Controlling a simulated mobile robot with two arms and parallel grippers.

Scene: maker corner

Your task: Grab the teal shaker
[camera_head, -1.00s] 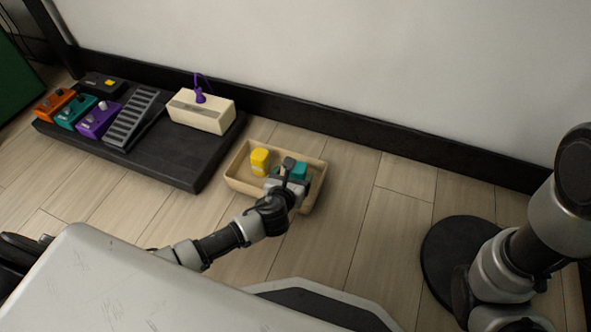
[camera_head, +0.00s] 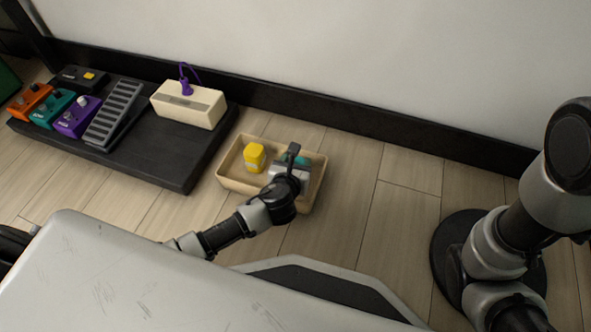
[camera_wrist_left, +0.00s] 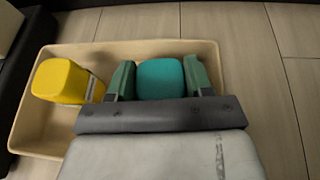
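The teal shaker (camera_head: 296,160) is in the right part of a shallow beige tray (camera_head: 233,185) on the floor, partly covered by my left gripper (camera_head: 291,163) in the head view. In the left wrist view, the teal shaker (camera_wrist_left: 160,78) sits between the two green-grey fingers of my left gripper (camera_wrist_left: 160,80), one finger on each side. The fingers are very close to its sides; I cannot tell whether they press on it. Its lower part is hidden. My right gripper is not in view.
A yellow shaker (camera_head: 254,157) with a pale label stands in the tray's left part, close to my left finger. A black pedalboard (camera_head: 170,160) with pedals and a cream power strip (camera_head: 187,104) lies left of the tray. The wall's black baseboard runs behind.

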